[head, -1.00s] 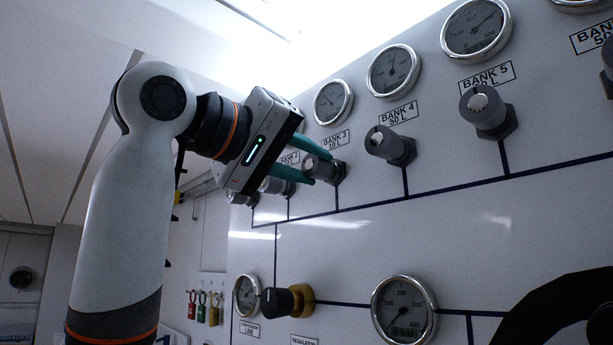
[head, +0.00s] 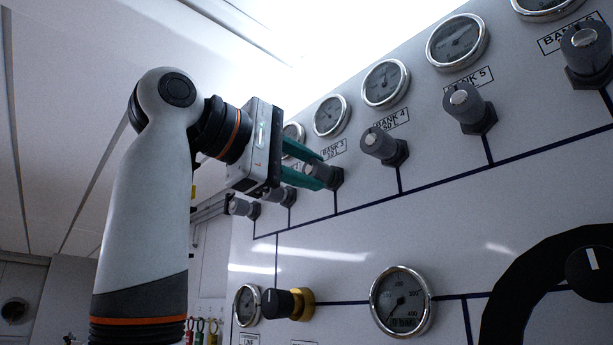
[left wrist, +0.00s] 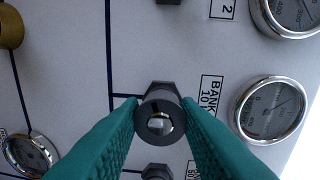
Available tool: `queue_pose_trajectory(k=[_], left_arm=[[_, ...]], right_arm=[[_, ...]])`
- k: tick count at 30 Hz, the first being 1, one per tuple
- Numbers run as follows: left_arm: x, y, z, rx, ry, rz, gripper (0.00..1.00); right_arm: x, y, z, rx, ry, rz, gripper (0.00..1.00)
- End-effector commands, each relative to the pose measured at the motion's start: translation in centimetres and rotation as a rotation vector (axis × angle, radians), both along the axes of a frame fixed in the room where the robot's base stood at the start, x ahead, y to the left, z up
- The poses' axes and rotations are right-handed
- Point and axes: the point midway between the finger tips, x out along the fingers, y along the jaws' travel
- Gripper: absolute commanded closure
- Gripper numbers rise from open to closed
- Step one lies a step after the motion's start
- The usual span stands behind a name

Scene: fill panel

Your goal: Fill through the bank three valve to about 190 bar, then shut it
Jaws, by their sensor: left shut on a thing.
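The bank three valve (head: 331,177) is a grey knob on a dark hex base, under the label BANK 3. My left gripper (head: 318,170) has its teal fingers shut on this knob from both sides. In the left wrist view the knob (left wrist: 160,121) sits between the fingertips, its pale end facing the camera. The bank three gauge (head: 331,116) is above the valve; it also shows in the left wrist view (left wrist: 270,109), too small to read surely. A larger gauge (head: 401,301) low on the panel reads 0 bar, needle at lower left. My right gripper is not in view.
The bank four valve (head: 384,147) and bank five valve (head: 470,108) are to the right; other valves are close on the left. A black knob with a brass collar (head: 288,304) is below. A large black curved shape (head: 520,300) fills the lower right.

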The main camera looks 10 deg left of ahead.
Motion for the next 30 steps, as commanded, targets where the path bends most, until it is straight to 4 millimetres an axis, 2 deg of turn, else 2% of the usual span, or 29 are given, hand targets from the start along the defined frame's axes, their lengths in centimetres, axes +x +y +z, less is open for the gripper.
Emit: queue_pose_trajectory(k=[12, 29, 30], left_arm=[[-0.03, 0.12, -0.08, -0.169, 0.111, 0.001, 0.93], [0.01, 0.15, -0.06, -0.194, 0.129, 0.003, 0.93], [0.01, 0.15, -0.07, -0.194, 0.129, 0.003, 0.69]], right_arm=[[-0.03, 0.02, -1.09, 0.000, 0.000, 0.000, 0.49], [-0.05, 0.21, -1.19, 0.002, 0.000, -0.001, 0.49], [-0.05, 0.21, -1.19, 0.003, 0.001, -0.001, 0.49]])
